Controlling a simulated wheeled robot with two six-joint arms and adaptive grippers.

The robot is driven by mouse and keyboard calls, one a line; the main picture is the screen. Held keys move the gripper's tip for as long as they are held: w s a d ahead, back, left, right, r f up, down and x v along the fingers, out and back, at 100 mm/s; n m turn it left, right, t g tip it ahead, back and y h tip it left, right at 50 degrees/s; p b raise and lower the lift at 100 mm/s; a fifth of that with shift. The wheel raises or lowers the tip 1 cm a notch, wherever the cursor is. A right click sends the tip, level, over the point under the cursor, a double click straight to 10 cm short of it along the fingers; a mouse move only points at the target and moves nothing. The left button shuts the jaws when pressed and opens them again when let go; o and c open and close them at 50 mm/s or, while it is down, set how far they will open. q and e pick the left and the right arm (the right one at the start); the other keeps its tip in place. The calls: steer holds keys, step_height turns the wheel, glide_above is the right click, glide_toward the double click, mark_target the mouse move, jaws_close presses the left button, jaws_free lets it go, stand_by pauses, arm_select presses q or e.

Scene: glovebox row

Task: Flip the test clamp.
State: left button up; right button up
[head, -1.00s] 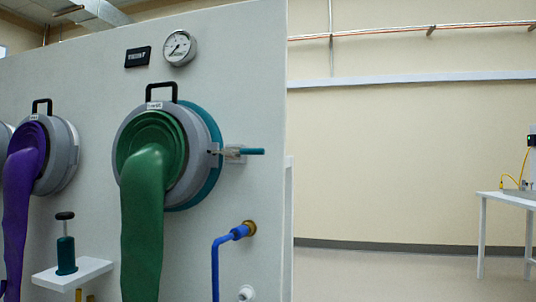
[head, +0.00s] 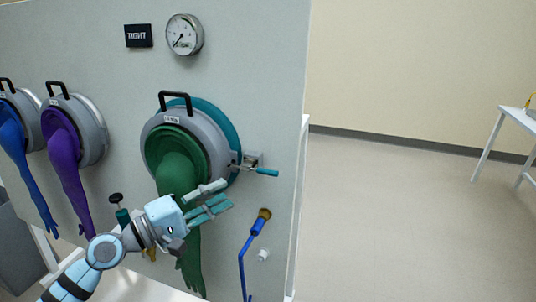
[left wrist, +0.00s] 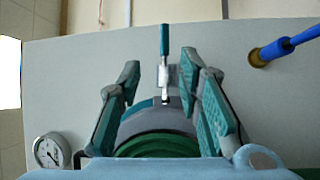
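The test clamp (head: 262,171) is a small metal toggle with a teal handle, mounted at the right edge of the green glove's port (head: 217,123). Its handle points right, away from the port, in the head view. In the left wrist view the clamp's teal handle (left wrist: 164,40) stands upright in the picture, between the fingers. My left gripper (head: 222,194) is open and empty, in front of the green glove, below and left of the clamp. Its fingers also frame the clamp in the left wrist view (left wrist: 161,65). My right gripper is not in view.
A gauge (head: 185,34) and a dark "TIGHT" sign (head: 139,36) are above the port. A blue pipe (head: 248,249) with a brass fitting is below the clamp. Purple (head: 64,152) and blue (head: 22,158) gloves hang at left. Open floor lies right of the panel.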

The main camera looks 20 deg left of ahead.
mark_target(268, 172)
arm_select(q)
steer(key=p+x, duration=0.1)
steer(key=x, duration=0.3)
steer(key=p+x, duration=0.1)
steer(key=x, duration=0.4)
steer(key=p+x, duration=0.1)
steer(key=x, duration=0.4)
steer(key=shift+w+d+f, duration=0.1)
steer(key=shift+w+f, duration=0.05)
steer(key=shift+f, duration=0.2)
jaws_close()
